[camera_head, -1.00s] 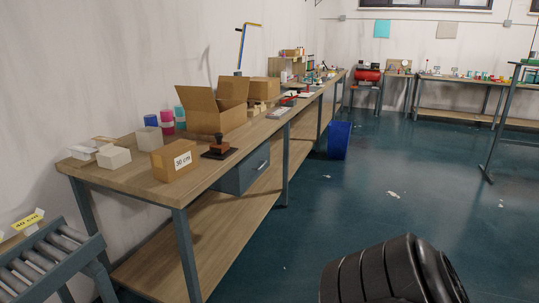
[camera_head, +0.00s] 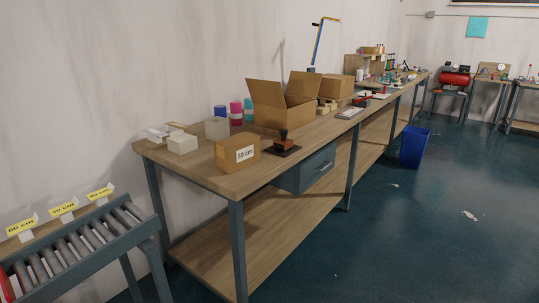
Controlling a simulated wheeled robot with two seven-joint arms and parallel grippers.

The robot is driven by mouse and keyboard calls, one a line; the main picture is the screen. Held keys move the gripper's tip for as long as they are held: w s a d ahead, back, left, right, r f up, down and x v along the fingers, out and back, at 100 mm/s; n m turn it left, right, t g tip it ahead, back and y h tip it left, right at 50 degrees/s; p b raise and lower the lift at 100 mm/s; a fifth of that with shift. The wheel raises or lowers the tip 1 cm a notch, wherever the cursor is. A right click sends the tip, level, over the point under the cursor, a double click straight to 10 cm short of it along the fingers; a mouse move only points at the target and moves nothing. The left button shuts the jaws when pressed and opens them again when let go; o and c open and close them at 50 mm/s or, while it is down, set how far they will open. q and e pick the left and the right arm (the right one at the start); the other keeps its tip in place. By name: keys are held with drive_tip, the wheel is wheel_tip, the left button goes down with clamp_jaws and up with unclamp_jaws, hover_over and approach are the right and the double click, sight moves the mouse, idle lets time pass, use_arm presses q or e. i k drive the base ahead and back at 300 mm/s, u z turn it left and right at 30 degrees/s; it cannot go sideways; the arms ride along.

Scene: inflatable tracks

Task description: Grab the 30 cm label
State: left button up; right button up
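A small brown cardboard box (camera_head: 228,148) stands on the near end of the long workbench, with a white label (camera_head: 244,154) reading "30 cm" on its front. Several yellow labels stand on white holders along the roller conveyor at lower left: one reads "60 cm" (camera_head: 22,225), with a middle label (camera_head: 63,208) and a right label (camera_head: 100,193) beside it. The numbers on the middle and right ones are too small to read surely. Neither of my grippers is in view.
The workbench (camera_head: 205,178) also holds an open carton (camera_head: 283,112), a stamp on a dark pad (camera_head: 284,144), and pale blocks (camera_head: 183,144). The roller conveyor (camera_head: 85,243) stands left of it.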

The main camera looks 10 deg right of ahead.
sight(55, 212)
drive_tip(key=u, duration=1.35)
drive_tip(key=i, duration=0.55)
drive_tip(key=z, duration=0.3)
